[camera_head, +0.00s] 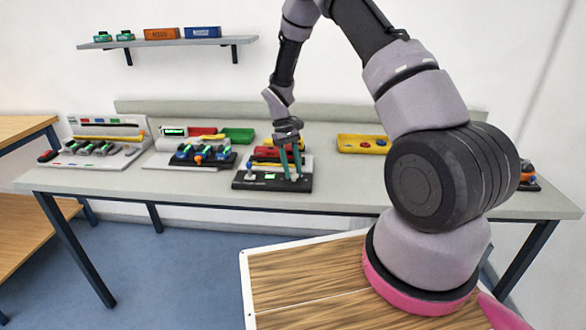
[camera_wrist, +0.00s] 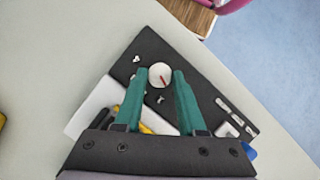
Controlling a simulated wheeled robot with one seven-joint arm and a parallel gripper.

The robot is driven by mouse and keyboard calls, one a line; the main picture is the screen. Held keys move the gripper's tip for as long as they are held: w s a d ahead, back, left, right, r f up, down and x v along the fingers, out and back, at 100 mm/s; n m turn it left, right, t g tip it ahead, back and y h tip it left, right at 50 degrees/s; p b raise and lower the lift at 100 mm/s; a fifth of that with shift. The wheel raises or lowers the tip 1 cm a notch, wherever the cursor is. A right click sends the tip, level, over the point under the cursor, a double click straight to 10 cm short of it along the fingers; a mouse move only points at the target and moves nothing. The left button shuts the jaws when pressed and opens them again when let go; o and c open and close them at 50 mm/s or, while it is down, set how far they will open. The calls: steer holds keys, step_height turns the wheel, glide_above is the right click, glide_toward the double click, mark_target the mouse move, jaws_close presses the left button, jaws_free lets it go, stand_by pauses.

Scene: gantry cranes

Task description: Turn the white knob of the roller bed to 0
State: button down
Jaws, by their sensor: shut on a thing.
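The white knob (camera_wrist: 158,72) is a round cap with a red pointer line, on a black panel (camera_wrist: 142,50). In the wrist view it sits between the two teal fingertips of my gripper (camera_wrist: 161,77), which is shut on it. In the head view my gripper (camera_head: 291,172) reaches down to the right part of the same black panel (camera_head: 262,185), and the fingers hide most of the knob. A small green display (camera_head: 270,176) and a lever (camera_head: 250,170) are on the panel to the left. The scale marks by the knob are too small to read.
Behind the panel are red and yellow parts (camera_head: 266,153). A yellow tray (camera_head: 363,144) lies to the right, another control panel (camera_head: 205,156) to the left, and a white board with knobs (camera_head: 100,148) further left. The table front (camera_head: 150,184) is clear.

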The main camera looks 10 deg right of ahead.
steer(key=shift+n+h, duration=0.3)
steer(key=shift+n, duration=0.5)
steer(key=c, duration=0.5)
jaws_free()
steer(key=shift+t, duration=0.3)
steer(key=v, duration=1)
steer(key=shift+w+r, duration=0.25)
steer(key=shift+r, duration=0.1)
steer(key=shift+a, duration=0.15)
